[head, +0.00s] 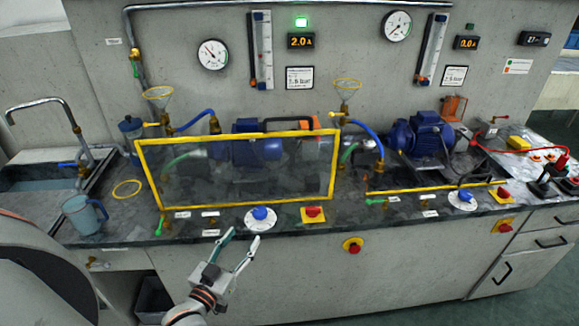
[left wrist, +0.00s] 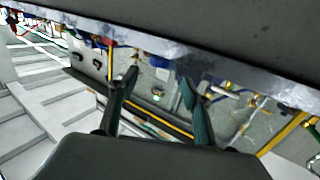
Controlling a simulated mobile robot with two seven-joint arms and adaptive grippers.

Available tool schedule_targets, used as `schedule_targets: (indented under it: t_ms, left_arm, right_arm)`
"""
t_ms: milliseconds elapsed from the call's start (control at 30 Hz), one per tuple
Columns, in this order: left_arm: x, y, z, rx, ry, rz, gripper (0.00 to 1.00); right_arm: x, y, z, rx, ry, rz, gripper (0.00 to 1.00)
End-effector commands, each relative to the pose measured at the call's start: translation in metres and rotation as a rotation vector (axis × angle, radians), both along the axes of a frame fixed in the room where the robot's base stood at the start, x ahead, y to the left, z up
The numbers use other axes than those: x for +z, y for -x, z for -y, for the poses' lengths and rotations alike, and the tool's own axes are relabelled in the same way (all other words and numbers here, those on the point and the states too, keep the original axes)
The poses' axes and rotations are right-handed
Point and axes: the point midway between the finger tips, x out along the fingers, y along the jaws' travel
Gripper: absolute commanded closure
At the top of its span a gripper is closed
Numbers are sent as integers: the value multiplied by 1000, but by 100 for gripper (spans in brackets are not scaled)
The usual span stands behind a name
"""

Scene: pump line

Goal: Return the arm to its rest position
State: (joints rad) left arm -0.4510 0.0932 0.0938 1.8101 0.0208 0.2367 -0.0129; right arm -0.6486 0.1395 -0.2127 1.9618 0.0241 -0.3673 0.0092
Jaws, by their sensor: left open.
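My left gripper (head: 243,238) is open and empty in the lower middle of the head view, its arm coming in from the bottom left. Its fingers point up toward the bench's front edge, just below the blue knob (head: 260,213) on its white dial. I cannot tell the exact gap between the fingertips and the bench. In the left wrist view both fingers (left wrist: 158,84) stand apart with nothing between them. My right gripper is in neither view.
The bench (head: 380,225) carries a yellow-framed clear guard (head: 235,170), a blue pump (head: 425,135), a jug (head: 84,213) and a sink at left. A red knob (head: 313,211) sits near the front edge, another (head: 353,245) on the front panel. Floor is free at right.

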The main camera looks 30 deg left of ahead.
Motion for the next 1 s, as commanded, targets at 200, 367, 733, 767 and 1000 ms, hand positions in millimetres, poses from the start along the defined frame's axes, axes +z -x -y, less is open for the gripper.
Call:
schedule_targets:
  t_ms: [200,367,733,767,1000]
  left_arm:
    - [-7,3,9,-15,-7,-28,51]
    - [-45,26,56,-101,-49,-182,51]
    - [-124,121,159,-318,-180,-553,51]
    - [-126,125,162,-324,-184,-563,51]
    - [-128,129,166,-334,-191,-578,51]
  right_arm:
    - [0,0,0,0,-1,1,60]
    - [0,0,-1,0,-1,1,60]
    - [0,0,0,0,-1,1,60]
    - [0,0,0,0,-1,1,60]
    - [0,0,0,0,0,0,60]
